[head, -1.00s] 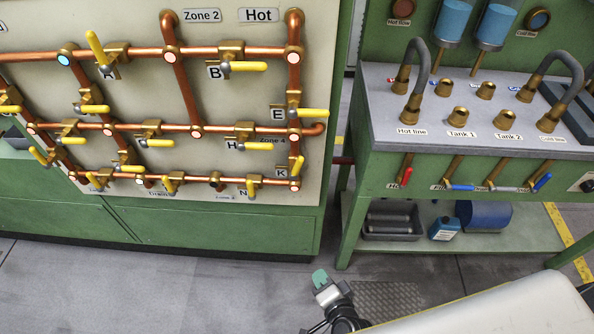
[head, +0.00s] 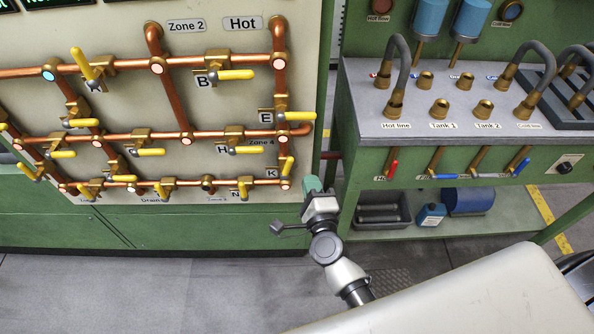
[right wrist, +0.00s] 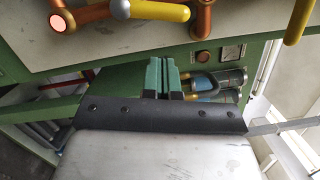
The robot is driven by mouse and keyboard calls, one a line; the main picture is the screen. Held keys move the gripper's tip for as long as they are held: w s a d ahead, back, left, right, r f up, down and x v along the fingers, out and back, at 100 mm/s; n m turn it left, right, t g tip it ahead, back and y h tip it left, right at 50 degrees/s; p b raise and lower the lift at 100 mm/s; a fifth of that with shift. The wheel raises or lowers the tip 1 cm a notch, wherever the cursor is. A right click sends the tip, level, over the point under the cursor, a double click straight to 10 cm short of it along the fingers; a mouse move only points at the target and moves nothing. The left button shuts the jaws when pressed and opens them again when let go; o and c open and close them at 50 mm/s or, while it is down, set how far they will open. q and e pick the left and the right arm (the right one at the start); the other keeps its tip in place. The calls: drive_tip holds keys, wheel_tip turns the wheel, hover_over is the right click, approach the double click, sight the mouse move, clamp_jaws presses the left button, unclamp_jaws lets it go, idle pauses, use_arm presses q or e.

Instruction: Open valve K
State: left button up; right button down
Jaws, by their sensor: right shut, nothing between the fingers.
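Valve K has a yellow handle (head: 287,167) at the lower right corner of the copper pipe panel in the head view. The handle stands nearly upright, tilted slightly, just right of the K label (head: 272,174). My right gripper (head: 312,184) is to the right of valve K and a little lower, apart from it in the picture. Its green fingers (right wrist: 165,76) are shut and empty in the right wrist view. That view also shows two yellow handles at the top, but I cannot tell which valve each belongs to. My left gripper is not in view.
The pipe panel (head: 225,120) holds several other yellow-handled valves, with valve E (head: 295,116) just above K. A green bench (head: 360,130) with hoses and small taps stands to the right. The floor (head: 200,290) in front of the panel is clear.

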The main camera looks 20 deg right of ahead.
sight(289, 166)
drive_tip(key=shift+w+a+r+p, duration=0.2)
drive_tip(key=shift+w+a+p, duration=0.05)
drive_tip(key=shift+w+a, duration=0.45)
drive_tip(key=shift+w+a+r+p, duration=0.2)
drive_tip(key=shift+w+a, duration=0.35)
drive_tip(key=shift+w, duration=0.2)
drive_tip(key=n+p, duration=0.1)
drive_tip(key=p, duration=0.1)
drive_tip(key=a+r+n+p, duration=0.1)
drive_tip(key=p, duration=0.1)
drive_tip(key=shift+w+a+r, duration=0.15)
drive_tip(key=shift+w+r, duration=0.1)
drive_tip(key=shift+a+f+n+g, duration=0.1)
drive_tip(key=shift+n+g, duration=0.2)
drive_tip(key=shift+n, duration=0.3)
